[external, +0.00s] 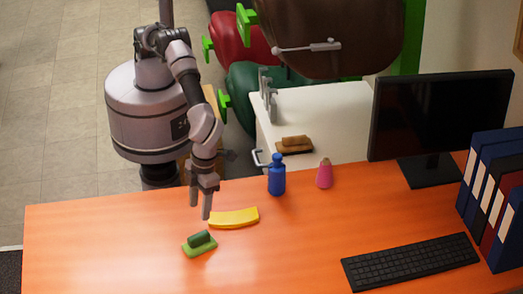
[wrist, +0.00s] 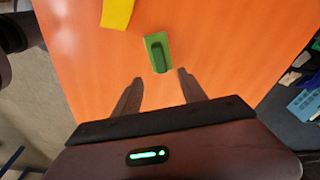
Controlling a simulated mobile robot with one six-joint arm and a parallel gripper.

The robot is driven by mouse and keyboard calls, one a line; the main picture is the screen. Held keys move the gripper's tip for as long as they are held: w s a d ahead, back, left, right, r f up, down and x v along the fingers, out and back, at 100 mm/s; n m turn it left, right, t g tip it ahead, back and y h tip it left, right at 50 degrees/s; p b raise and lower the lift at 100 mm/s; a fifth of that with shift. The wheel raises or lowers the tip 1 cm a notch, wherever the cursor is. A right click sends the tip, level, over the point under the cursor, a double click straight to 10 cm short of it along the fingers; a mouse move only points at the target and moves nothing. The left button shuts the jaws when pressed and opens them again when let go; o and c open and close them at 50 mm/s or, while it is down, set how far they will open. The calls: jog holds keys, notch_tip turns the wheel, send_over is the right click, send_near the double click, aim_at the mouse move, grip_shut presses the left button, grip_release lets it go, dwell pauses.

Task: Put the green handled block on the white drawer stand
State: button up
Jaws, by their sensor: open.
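The green handled block (external: 199,247), a light green base with a dark green handle on top, lies on the orange desk near its front left. It also shows in the wrist view (wrist: 150,41), just beyond and between my fingertips. My gripper (external: 206,208) points down over the desk, behind the block in the external view. Its two fingers are apart and empty in the wrist view (wrist: 160,76). The white drawer stand (external: 335,112) stands behind the desk, with a brown handled block (external: 295,144) on its top. The desk hides its lower part.
A yellow curved piece (external: 234,218) lies close to the green block. A blue bottle (external: 277,178) and a pink bottle (external: 324,174) stand near the desk's back edge. A monitor (external: 440,115), keyboard (external: 410,262) and binders (external: 490,190) fill the right side. The desk's front middle is clear.

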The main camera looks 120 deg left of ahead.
aim_at(190, 247)
jog(key=f, duration=0.2)
jog(key=f+b, duration=0.1)
jog(key=f, duration=0.1)
jog(key=d+f+b, duration=0.1)
jog(key=f, duration=0.1)
jog(key=shift+s+f, duration=0.15)
jog(key=shift+f, duration=0.25)
notch_tip(190, 247, down, 5)
jog(key=b, duration=0.2)
jog(key=shift+s+d+f+b, duration=0.1)
jog(key=shift+d+b, duration=0.05)
jog(key=shift+b, duration=0.15)
jog(key=shift+r, duration=0.2)
grip_shut()
